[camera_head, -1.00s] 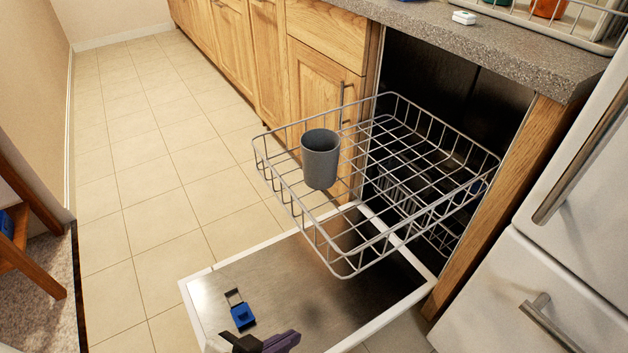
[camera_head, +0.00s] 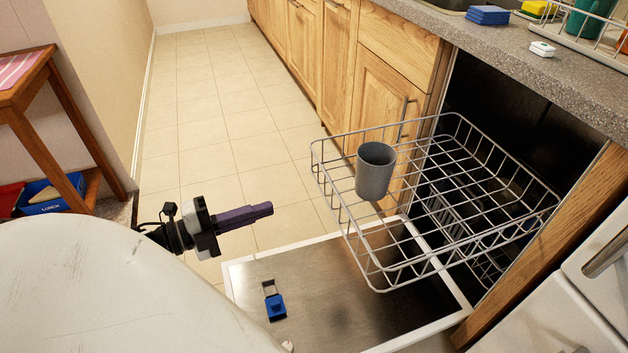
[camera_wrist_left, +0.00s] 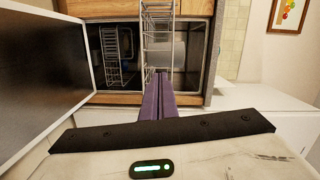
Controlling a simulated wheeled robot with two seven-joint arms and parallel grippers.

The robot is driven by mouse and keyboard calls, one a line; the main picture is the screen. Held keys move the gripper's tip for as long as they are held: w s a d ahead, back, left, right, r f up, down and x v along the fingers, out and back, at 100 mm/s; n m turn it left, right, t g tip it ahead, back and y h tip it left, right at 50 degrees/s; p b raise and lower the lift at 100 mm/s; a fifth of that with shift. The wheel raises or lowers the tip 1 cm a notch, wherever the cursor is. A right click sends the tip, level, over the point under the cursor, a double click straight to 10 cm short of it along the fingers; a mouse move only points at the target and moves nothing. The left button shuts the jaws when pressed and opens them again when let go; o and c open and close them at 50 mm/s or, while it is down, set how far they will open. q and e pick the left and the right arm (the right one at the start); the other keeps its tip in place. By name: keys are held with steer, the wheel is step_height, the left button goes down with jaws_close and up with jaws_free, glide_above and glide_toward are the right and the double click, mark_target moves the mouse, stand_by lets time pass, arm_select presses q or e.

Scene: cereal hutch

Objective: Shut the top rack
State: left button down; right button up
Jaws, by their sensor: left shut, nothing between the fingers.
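The top rack (camera_head: 375,283) is a grey wire basket, pulled out of the dishwasher over its open door (camera_head: 340,310). A grey cup (camera_head: 376,170) stands in the rack toward its left side. My left gripper (camera_head: 268,209) has purple fingers, is shut and empty, and is left of the rack, apart from it. In the left wrist view the shut fingers (camera_wrist_left: 158,92) point toward the dishwasher opening, and the rack (camera_wrist_left: 158,45) shows beyond them. My right gripper is not in view.
A blue object (camera_head: 275,306) lies on the open door. The counter (camera_head: 540,75) above holds a blue stack (camera_head: 488,15), a small white item (camera_head: 542,49) and a dish rack. A wooden stand (camera_head: 70,120) is at left. Floor left of the rack is clear.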

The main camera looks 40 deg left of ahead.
arm_select(q)
step_height(320, 180, up, 2)
steer(key=a+m+h, duration=0.1)
steer(key=m+h, duration=0.1)
steer(key=m, duration=0.1)
steer(key=b, duration=0.3)
glide_toward(329, 183)
steer(key=shift+g, duration=0.3)
steer(key=x, duration=0.5)
steer(key=shift+w+d+r, duration=0.2)
steer(key=shift+w+d, duration=0.25)
steer(key=shift+w, duration=0.15)
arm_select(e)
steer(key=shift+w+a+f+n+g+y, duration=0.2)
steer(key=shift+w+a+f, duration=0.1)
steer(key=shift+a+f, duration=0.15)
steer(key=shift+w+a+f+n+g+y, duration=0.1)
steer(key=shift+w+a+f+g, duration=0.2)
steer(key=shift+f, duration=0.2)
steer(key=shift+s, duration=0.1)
